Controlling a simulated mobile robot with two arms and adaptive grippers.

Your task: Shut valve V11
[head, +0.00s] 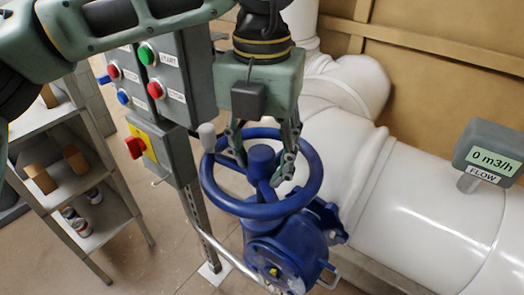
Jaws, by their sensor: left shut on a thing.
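A blue valve (275,262) with a round blue handwheel (258,210) stands in the middle of the head view, beside the white pipe. No V11 label is legible on it. My left gripper (262,168) comes down from above into the wheel. Its fingers straddle the raised blue hub, and it is shut on the handwheel's middle part. The exact contact at the fingertips is partly hidden. A grey knob (207,136) stands on the wheel's left rim. My right gripper is not in view.
A flow meter (490,155) on the white pipe (425,215) reads 0 m3/h. Grey control boxes (182,75) with red, green and blue buttons stand close left of the wheel, above a box with a red switch (136,147). Metal shelves (85,185) stand at left.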

